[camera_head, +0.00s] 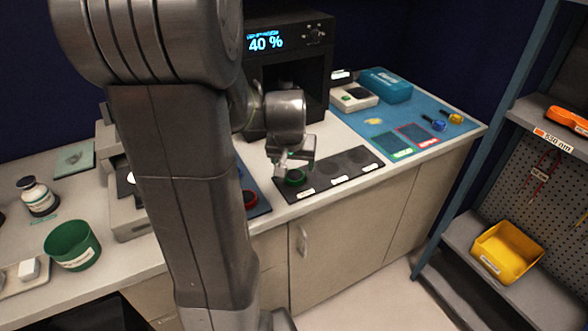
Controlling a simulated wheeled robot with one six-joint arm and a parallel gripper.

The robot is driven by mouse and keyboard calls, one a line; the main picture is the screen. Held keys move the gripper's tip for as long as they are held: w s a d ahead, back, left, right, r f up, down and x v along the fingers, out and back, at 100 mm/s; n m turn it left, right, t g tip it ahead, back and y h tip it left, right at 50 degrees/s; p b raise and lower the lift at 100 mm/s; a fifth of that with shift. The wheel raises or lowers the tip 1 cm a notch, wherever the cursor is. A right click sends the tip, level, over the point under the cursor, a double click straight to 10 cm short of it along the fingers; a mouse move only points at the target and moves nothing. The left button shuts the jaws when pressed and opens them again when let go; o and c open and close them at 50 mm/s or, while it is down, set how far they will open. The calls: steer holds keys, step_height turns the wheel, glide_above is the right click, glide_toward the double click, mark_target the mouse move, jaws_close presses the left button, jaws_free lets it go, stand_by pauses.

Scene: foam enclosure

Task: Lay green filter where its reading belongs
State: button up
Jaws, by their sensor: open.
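The green filter (295,180) is a dark disc with a green rim. It is at the left end of a black strip (325,184) that has several round spots with white labels along its front edge. My gripper (292,168) is open and directly above the filter, very close to it. I cannot tell whether the fingers touch or surround the rim. The black instrument (290,30) behind shows a reading of 40 % on its display (265,42). The label texts on the strip are too small to read.
A red-rimmed filter (250,198) lies left of the strip, partly behind my arm. A blue mat (440,118) at right has green and red outlined areas. A green cup (72,245) stands at left. A yellow bin (506,252) sits on the right shelf.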

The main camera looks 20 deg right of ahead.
steer(key=v, duration=0.6)
